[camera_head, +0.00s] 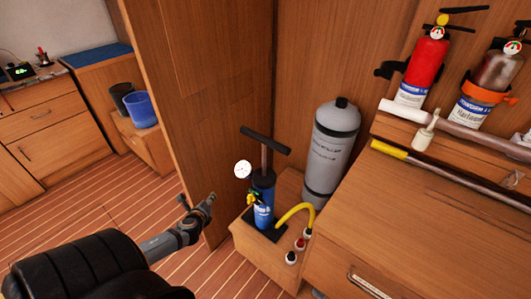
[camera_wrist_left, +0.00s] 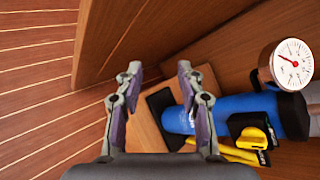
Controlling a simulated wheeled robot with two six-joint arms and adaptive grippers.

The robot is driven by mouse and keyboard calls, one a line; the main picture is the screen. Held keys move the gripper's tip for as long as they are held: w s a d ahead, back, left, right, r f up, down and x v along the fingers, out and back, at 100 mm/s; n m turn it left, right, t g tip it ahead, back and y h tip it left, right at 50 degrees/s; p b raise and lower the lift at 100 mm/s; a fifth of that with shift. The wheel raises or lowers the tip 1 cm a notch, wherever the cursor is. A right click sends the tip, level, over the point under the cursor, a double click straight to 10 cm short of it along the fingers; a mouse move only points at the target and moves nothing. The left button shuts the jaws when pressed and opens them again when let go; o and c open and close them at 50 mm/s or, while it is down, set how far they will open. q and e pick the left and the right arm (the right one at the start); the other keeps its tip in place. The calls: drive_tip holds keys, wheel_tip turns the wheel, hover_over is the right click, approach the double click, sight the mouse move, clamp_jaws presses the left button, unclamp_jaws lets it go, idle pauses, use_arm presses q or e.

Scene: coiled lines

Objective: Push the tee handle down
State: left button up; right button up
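A hand pump with a blue body (camera_head: 263,192) stands upright on a low wooden box in the head view. Its black tee handle (camera_head: 265,140) is raised, with a length of rod (camera_head: 265,160) showing above the body. A white gauge (camera_head: 243,169) is on its left side. My left gripper (camera_head: 195,199) is left of the pump, below handle height and apart from it. In the left wrist view my left gripper (camera_wrist_left: 158,78) is open and empty, and the blue body (camera_wrist_left: 230,112) and gauge (camera_wrist_left: 292,62) lie to its right. The handle is not visible there. My right gripper is not in view.
A grey cylinder (camera_head: 332,150) stands right behind the pump. A yellow hose (camera_head: 297,212) curves from the pump towards small bottles (camera_head: 296,250). A wooden panel (camera_head: 205,110) rises behind my left gripper. A wooden bench (camera_head: 430,220) is at right. The striped floor is clear.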

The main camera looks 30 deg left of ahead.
use_arm(q)
drive_tip(key=w+d+r+m+t, duration=0.3)
drive_tip(key=w+d+r+m, duration=0.2)
drive_tip(key=r, duration=0.4)
drive_tip(key=m+t+h+b, duration=0.2)
drive_tip(key=m+t+h, duration=0.2)
drive_tip(key=m, duration=0.5)
approach(263, 147)
drive_tip(key=w, duration=0.3)
drive_tip(key=w+a+b, duration=0.1)
drive_tip(key=w, duration=0.2)
drive_tip(key=w+b, duration=0.1)
drive_tip(key=w, duration=0.3)
drive_tip(key=shift+a+f, duration=0.3)
drive_tip(key=shift+w+f, duration=0.1)
drive_tip(key=shift+w, duration=0.4)
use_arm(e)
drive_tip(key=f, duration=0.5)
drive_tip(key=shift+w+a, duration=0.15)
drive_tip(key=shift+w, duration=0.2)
use_arm(q)
drive_tip(key=shift+c, duration=0.3)
clamp_jaws()
